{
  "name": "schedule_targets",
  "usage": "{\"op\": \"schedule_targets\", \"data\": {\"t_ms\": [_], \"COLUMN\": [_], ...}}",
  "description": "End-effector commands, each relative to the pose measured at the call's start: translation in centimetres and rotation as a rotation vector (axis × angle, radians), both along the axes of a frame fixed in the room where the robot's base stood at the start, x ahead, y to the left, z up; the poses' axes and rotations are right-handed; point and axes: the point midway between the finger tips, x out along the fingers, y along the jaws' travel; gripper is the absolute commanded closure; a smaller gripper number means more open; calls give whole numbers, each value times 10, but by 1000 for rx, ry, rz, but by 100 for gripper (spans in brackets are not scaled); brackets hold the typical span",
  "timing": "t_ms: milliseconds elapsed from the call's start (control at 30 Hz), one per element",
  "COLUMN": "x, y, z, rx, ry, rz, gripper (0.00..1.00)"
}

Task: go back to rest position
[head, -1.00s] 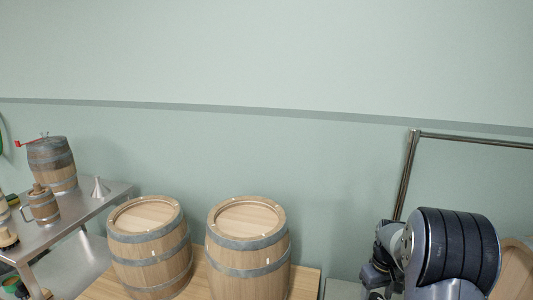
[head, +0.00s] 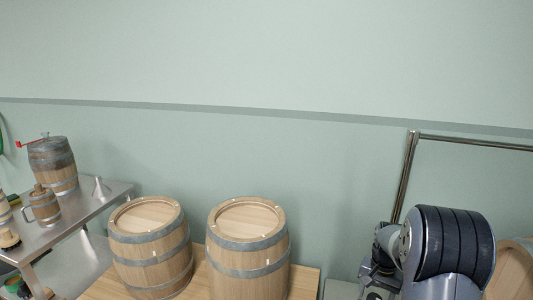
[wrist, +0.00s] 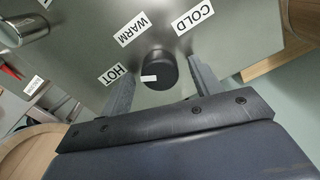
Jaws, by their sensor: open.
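My gripper (wrist: 163,90) shows in the wrist view with its two fingers spread apart, open. A dark round knob (wrist: 160,70) with a white mark lies between the fingertips in that view; I cannot tell whether the fingers touch it. Labels reading HOT (wrist: 112,75), WARM (wrist: 133,29) and COLD (wrist: 194,18) surround the knob on a grey metal panel (wrist: 90,40). In the head view my arm (head: 440,250) stands at the lower right, and the gripper's tips there are hard to make out.
Two wooden barrels (head: 150,262) (head: 247,260) stand on a wooden surface (head: 305,285) left of my arm. A steel table (head: 85,210) at the left holds a small cask (head: 53,165), a mug (head: 43,205) and a funnel (head: 101,188). A metal pipe frame (head: 405,175) rises behind my arm.

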Motion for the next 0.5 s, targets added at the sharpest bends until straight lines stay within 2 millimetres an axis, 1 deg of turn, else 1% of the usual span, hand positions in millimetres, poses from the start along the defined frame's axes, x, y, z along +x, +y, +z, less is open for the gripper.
{"op": "schedule_targets", "data": {"t_ms": [500], "x": [0], "y": [0], "z": [2], "rx": [0], "ry": [1], "rz": [-416], "gripper": [40]}}
